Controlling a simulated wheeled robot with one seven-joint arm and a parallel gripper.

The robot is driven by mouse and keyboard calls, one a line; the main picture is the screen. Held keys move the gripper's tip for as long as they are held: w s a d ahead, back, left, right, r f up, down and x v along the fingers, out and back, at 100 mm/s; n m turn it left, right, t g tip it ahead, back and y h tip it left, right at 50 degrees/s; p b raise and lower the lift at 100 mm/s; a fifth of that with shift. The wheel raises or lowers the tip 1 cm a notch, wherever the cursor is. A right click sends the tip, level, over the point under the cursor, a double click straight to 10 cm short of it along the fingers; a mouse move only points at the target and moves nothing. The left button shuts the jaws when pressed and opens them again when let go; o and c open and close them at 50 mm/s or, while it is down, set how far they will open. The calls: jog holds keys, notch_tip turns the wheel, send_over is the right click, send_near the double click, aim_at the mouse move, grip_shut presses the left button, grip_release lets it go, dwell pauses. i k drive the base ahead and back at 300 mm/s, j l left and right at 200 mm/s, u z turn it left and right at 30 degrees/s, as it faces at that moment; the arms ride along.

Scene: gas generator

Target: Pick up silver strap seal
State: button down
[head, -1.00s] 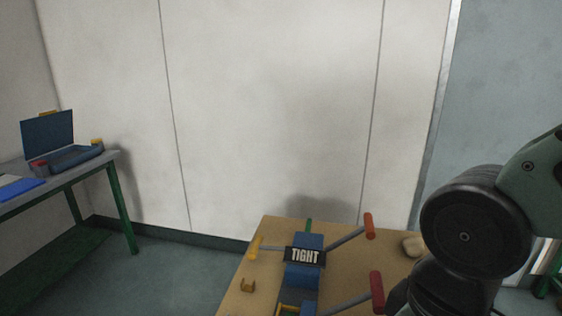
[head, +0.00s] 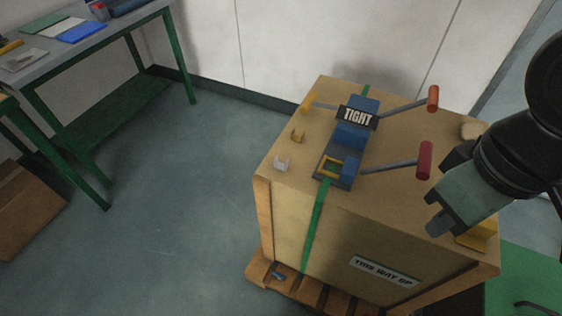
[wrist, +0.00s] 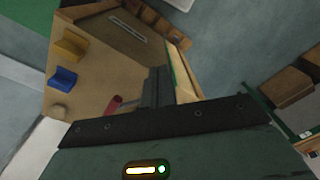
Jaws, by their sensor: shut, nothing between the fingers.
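The silver strap seal (head: 282,164) is a small U-shaped piece lying on top of the wooden crate (head: 410,215), near its left edge in the head view. A similar gold seal (head: 297,136) lies just behind it. My gripper (head: 437,226) is shut and empty, above the right part of the crate, well to the right of the silver seal. Its shut fingers also show in the wrist view (wrist: 158,88). I cannot make out the silver seal in the wrist view.
The blue strap tensioner marked TIGHT (head: 350,136), with red-gripped handles sticking out, sits on the green strap (head: 315,225) between my gripper and the seal. A yellow block (head: 480,236) lies at the right. A green-legged table (head: 90,55) stands at left; the floor between is clear.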

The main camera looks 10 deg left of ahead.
aim_at(279, 165)
jog(key=j, duration=1.2)
jog(key=j+z, duration=0.15)
jog(key=j, duration=0.4)
jog(key=k+j+z, duration=0.1)
jog(key=j, duration=0.4)
jog(key=k+j+z, duration=0.15)
jog(key=j, duration=0.4)
jog(key=j+z, duration=0.1)
jog(key=j, duration=0.4)
jog(key=z, duration=1.5)
jog(key=k+l, duration=0.05)
